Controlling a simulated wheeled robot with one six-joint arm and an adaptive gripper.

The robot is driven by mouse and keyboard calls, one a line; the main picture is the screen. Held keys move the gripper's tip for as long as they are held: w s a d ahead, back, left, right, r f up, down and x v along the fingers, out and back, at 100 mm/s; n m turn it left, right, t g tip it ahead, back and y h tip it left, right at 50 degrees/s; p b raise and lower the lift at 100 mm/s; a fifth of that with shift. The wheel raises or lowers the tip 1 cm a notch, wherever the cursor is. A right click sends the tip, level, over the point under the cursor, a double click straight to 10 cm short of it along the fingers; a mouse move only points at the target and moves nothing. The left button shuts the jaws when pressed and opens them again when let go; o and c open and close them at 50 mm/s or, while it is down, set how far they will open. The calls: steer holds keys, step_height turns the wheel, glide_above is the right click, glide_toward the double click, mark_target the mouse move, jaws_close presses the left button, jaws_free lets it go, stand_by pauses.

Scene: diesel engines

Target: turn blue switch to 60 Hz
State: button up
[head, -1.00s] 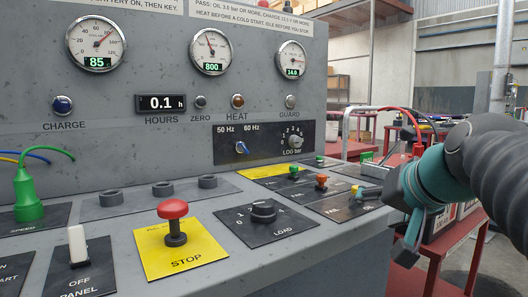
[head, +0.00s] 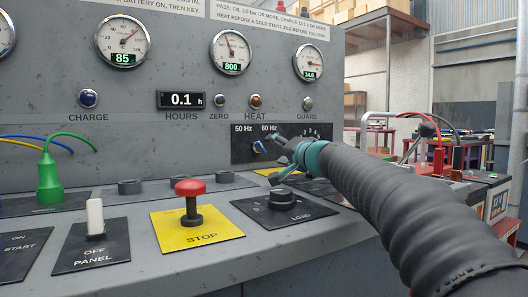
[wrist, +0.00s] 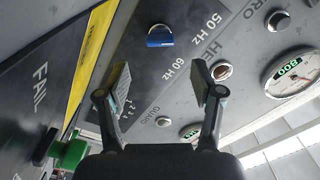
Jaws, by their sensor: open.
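The blue switch (head: 260,147) sits on a black plate on the upright panel, below the printed 50 Hz and 60 Hz labels. Its handle seems to lean towards 50 Hz, but it is small. The wrist view also shows the blue switch (wrist: 160,38), beyond the fingertips and near the top edge, with both labels to its right. My gripper (head: 281,160) is just right of the switch in the head view, in front of the plate. In the wrist view my gripper (wrist: 161,82) is open and empty, its fingers apart from the switch.
A red STOP button (head: 190,188), a black LOAD knob (head: 283,198) and a white PANEL switch (head: 95,217) stand on the sloped desk below. Gauges sit above the plate.

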mark_target(260, 147)
steer(key=shift+p+x, duration=1.1)
steer(key=shift+x, duration=2.35)
steer(key=c, duration=1.1)
